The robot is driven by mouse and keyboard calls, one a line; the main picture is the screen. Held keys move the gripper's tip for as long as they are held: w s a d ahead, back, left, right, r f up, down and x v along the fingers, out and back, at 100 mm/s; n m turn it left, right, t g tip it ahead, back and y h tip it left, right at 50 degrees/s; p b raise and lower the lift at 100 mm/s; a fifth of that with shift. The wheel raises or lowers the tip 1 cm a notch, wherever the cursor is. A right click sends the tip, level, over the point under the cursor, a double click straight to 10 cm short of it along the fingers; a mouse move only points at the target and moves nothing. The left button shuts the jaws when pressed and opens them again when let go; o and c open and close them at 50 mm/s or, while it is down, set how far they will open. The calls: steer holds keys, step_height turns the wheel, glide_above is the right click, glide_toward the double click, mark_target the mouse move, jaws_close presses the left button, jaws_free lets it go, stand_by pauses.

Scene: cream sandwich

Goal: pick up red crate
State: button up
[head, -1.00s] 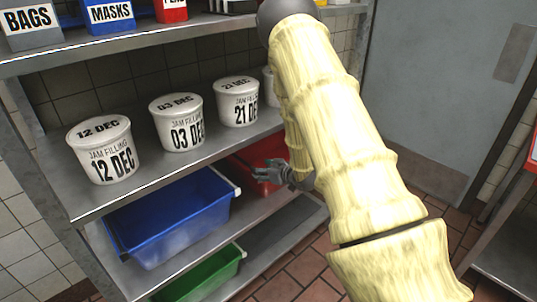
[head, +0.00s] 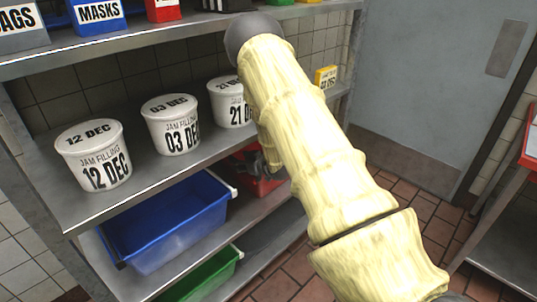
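The red crate (head: 262,184) sits on the lower shelf, right of the blue crate, in the head view. Much of it is hidden behind my arm and gripper. My gripper (head: 267,162) is a small grey shape at the crate, mostly covered by my pale yellow arm. Whether its fingers touch the crate, and how far apart they are, cannot be made out.
The blue crate (head: 165,226) stands left of the red one, and a green crate (head: 205,275) is below. White jam tubs (head: 93,157) line the shelf above. A small yellow box (head: 326,77) stands at that shelf's far end. Open tiled floor lies right.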

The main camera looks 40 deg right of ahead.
steer(key=shift+x, duration=1.25)
steer(key=shift+c, duration=0.2)
jaws_close()
steer(key=shift+d, duration=0.1)
